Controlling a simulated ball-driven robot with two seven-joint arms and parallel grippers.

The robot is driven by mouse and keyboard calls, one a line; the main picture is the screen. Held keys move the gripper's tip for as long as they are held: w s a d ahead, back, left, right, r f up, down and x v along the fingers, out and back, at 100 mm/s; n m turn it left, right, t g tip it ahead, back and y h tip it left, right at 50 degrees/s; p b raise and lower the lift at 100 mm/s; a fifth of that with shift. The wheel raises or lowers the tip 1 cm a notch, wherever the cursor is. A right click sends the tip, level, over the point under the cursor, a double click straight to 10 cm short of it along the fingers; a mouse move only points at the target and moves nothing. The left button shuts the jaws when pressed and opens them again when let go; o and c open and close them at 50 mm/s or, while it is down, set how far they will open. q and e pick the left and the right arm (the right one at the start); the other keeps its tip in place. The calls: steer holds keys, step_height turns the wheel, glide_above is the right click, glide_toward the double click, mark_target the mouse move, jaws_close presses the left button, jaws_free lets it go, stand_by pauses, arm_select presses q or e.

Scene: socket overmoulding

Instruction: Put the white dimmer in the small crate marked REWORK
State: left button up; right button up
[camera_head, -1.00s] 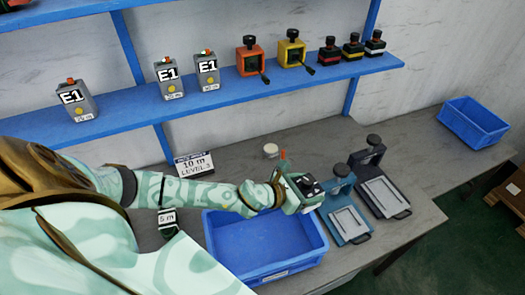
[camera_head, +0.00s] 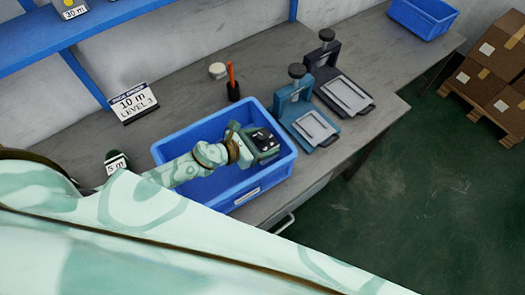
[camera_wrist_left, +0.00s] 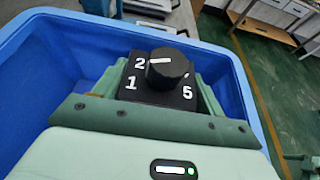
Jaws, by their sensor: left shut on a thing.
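My left gripper (camera_head: 258,142) is shut on a block with a black face, a round black knob and white numerals, which I take as the dimmer (camera_head: 266,137). In the left wrist view the knob and face of the dimmer (camera_wrist_left: 160,97) show between the jaws; its sides are mostly hidden, so I cannot tell if they are white. The gripper is over the right part of a blue crate (camera_head: 222,197), seemingly at rim level. The crate has a small white label on its front, too small to read. My right gripper is not in view.
Two clamp presses (camera_head: 303,112) (camera_head: 340,85) stand right of the crate. An orange-handled tool (camera_head: 232,85) and a pale round pot (camera_head: 217,70) stand behind it. A 10 m sign (camera_head: 135,103) is at left. Another blue crate (camera_head: 440,25) sits at the far right.

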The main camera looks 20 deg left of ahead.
arm_select(q)
steer(key=shift+f+b, duration=1.2)
steer(key=shift+f, duration=0.8)
steer(key=shift+f, duration=0.1)
steer(key=o, duration=0.6)
steer(key=shift+f, duration=0.15)
steer(key=o, duration=0.4)
steer(key=shift+r, duration=0.3)
steer(key=v, duration=1.2)
